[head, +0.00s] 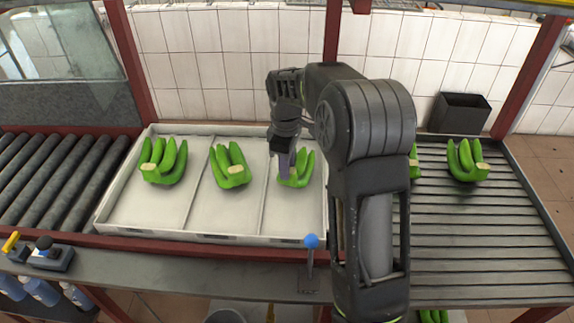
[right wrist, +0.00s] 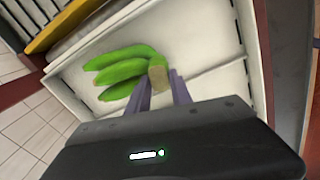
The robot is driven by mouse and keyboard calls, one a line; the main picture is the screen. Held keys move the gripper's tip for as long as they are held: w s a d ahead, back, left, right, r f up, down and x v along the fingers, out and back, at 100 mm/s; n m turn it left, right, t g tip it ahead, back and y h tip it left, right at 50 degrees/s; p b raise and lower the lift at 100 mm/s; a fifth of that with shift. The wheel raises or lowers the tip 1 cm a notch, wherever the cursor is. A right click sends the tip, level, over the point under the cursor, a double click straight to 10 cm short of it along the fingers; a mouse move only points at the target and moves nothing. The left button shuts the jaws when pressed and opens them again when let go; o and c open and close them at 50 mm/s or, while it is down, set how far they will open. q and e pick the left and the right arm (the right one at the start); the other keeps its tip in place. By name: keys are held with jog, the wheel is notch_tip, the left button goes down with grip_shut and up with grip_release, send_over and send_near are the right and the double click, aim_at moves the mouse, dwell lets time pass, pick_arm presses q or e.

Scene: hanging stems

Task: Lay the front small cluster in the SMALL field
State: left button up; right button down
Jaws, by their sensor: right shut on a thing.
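My right gripper (head: 285,168) is shut on a small green banana cluster (head: 302,176) in the right-hand field of the pale tray (head: 212,238). In the right wrist view the purple fingers stand either side of the cut crown of this cluster (right wrist: 122,66). The cluster is inside the tray walls; I cannot tell whether it rests on the tray floor. Another cluster (head: 163,162) lies in the left field and one (head: 231,166) in the middle field. The field labels are too small to read. My left gripper is not in view.
On the slatted table at the right lie a cluster (head: 468,160) and another (head: 414,162) mostly hidden by my right arm. A dark bin (head: 459,112) stands behind. A blue-knobbed lever (head: 311,242) rises at the front ledge. Rollers (head: 60,180) lie left of the tray.

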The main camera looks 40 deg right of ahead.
jog(key=shift+f+b, duration=0.35)
jog(key=shift+f, duration=0.05)
jog(key=c, duration=1.1)
grip_release()
jog(key=shift+o, duration=0.2)
notch_tip(320, 180, up, 8)
jog(key=shift+s+a+f+b, duration=0.1)
jog(key=shift+a+b, duration=0.05)
jog(key=shift+b, duration=0.3)
jog(key=shift+s+f, duration=0.1)
